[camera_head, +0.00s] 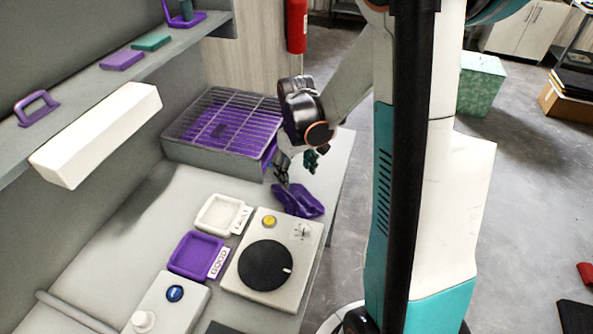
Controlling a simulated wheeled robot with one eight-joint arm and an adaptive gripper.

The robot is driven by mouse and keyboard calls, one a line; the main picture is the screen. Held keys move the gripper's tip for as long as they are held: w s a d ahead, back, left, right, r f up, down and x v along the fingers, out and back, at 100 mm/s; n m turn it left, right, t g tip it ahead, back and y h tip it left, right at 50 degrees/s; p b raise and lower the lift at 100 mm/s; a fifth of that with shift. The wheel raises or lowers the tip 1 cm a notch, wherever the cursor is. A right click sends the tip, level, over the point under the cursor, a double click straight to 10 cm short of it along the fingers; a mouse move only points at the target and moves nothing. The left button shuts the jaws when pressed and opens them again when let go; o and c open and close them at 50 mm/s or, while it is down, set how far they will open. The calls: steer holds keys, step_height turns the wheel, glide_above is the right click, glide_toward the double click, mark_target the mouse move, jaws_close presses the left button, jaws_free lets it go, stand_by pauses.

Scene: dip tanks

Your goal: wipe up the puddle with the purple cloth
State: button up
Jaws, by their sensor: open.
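The purple cloth (298,201) lies crumpled on the grey worktop, between the rack-topped tank and the dial unit, close to the worktop's right edge. My gripper (285,178) is open and points down just above the cloth's upper left part. I cannot tell whether the fingertips touch the cloth. I cannot make out a puddle in this view; my arm and the cloth hide part of the worktop.
A white tray (222,214) and a purple tray (197,255) lie to the left. A shelf (75,92) overhangs the left side.

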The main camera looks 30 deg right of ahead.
steer(key=m+b, duration=0.7)
steer(key=m, duration=1.1)
glide_toward(297, 203)
step_height(297, 203, down, 6)
steer(key=shift+w+f, duration=0.1)
steer(key=shift+w, duration=0.05)
steer(key=shift+f+b, duration=0.65)
steer(key=shift+r, duration=0.1)
steer(key=c, duration=0.8)
steer(key=shift+c, duration=0.5)
